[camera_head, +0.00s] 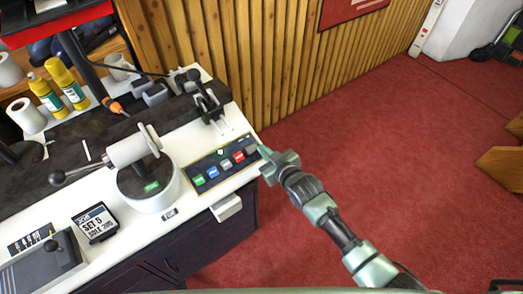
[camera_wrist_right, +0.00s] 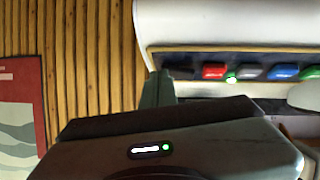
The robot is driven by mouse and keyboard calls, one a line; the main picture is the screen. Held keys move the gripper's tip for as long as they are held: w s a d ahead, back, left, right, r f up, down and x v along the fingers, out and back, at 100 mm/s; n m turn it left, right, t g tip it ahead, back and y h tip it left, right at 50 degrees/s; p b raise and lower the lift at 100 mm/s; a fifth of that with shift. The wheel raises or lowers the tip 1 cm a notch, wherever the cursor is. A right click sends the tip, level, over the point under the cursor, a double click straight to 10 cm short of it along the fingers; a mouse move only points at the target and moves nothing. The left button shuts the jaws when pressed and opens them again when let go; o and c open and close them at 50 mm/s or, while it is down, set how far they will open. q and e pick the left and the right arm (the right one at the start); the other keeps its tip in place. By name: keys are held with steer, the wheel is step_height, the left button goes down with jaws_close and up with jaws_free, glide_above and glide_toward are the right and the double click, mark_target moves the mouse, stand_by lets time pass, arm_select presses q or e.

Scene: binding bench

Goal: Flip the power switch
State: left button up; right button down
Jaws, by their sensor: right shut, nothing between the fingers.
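The control panel (camera_head: 208,178) is a dark strip with a gold edge along the right front of the bench. It carries green, blue, grey and red (camera_head: 238,157) buttons in a row. A small dark switch-like piece (camera_head: 250,150) sits at its right end, partly hidden by my gripper; in the right wrist view it shows as a dark block (camera_wrist_right: 180,73) beside the red button. My right gripper (camera_head: 265,152) is shut and empty at the panel's right end, close to this piece; I cannot tell if it touches. Its fingers (camera_wrist_right: 158,88) show in the wrist view. My left gripper is not in view.
A white round machine (camera_head: 150,190) with a lever stands left of the panel. A black clamp-like device (camera_head: 208,104) stands behind the panel. A small display (camera_head: 95,222) and yellow bottles (camera_head: 66,84) are further left. The red floor (camera_head: 330,150) to the right is clear.

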steer(key=shift+a+r, duration=0.1)
steer(key=shift+s+a+r+p, duration=0.2)
steer(key=shift+s+a+p, duration=0.2)
steer(key=shift+p, duration=0.1)
steer(key=shift+s+a, duration=0.1)
steer(key=shift+a, duration=0.1)
steer(key=shift+d, duration=0.1)
steer(key=shift+r+p, duration=0.2)
steer(key=shift+p, duration=0.1)
steer(key=s+d+r+p, duration=0.2)
steer(key=s+d+r, duration=0.5)
steer(key=shift+s+d, duration=0.3)
steer(key=shift+s, duration=0.05)
